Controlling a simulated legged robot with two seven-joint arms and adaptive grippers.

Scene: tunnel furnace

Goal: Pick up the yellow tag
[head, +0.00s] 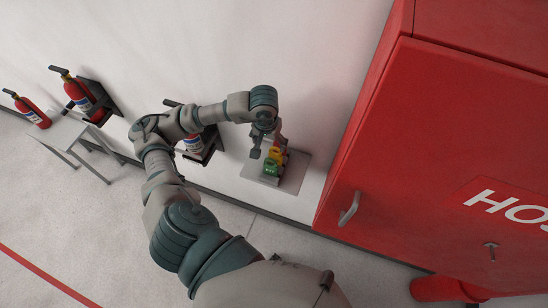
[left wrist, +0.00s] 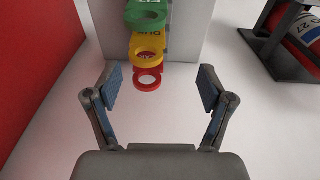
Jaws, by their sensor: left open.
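The yellow tag (head: 276,156) hangs in a row on a grey wall panel (head: 297,174), between a green tag (head: 271,168) and a red tag (head: 281,142). In the left wrist view the yellow tag (left wrist: 147,46) shows a ring-shaped end with dark lettering. The green tag (left wrist: 147,14) is above it and the red tag (left wrist: 149,77) below it there. My left gripper (left wrist: 158,85) is open, its two fingers apart on either side of the red tag's ring, with nothing held. In the head view my left gripper (head: 266,146) is at the panel, close to the tags. My right gripper is not in view.
A large red hose cabinet (head: 450,130) with a handle (head: 349,209) stands to the right of the panel. Fire extinguishers (head: 80,92) hang on the wall at left, one behind my arm. Open floor lies below.

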